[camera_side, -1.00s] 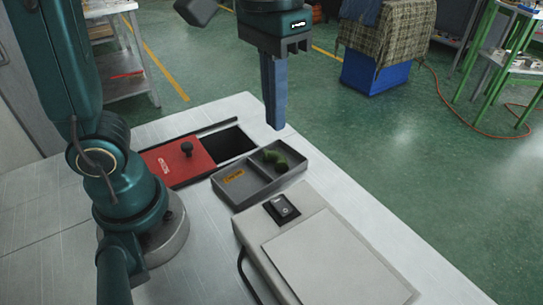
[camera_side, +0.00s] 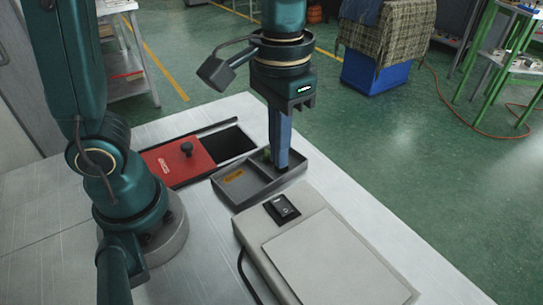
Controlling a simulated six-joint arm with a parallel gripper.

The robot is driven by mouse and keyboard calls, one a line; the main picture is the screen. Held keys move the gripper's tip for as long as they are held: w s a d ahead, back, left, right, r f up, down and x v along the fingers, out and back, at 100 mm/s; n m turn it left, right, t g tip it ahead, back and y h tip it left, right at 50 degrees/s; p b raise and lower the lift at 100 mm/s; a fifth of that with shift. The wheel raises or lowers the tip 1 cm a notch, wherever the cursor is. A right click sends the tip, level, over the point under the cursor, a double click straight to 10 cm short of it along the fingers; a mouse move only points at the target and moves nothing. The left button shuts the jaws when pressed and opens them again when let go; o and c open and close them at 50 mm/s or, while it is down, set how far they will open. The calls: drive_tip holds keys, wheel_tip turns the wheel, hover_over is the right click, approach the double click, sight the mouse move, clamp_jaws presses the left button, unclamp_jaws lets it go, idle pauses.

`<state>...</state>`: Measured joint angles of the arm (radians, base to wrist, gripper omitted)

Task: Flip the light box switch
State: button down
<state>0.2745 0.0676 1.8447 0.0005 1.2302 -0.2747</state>
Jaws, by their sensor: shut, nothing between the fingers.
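The light box (camera_side: 335,262) is a pale grey box with a flat panel on top, at the front right of the table. Its black rocker switch (camera_side: 282,208) sits on the box's back left corner. My gripper (camera_side: 282,167) is shut and empty, with its blue fingers pointing down over the right part of the grey tray. It is behind the switch and apart from it. Whether the fingertips touch the tray cannot be told.
The grey two-part tray (camera_side: 232,196) stands behind the light box. A green piece (camera_side: 267,153) in it is mostly hidden by my fingers. A red sliding lid (camera_side: 178,163) with a black knob lies beside a dark opening (camera_side: 232,143). The table's right edge is close.

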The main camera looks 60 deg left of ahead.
sight(278, 202)
wheel_tip(278, 202, down, 9)
drive_tip(key=shift+r, duration=0.1)
idle(0.4)
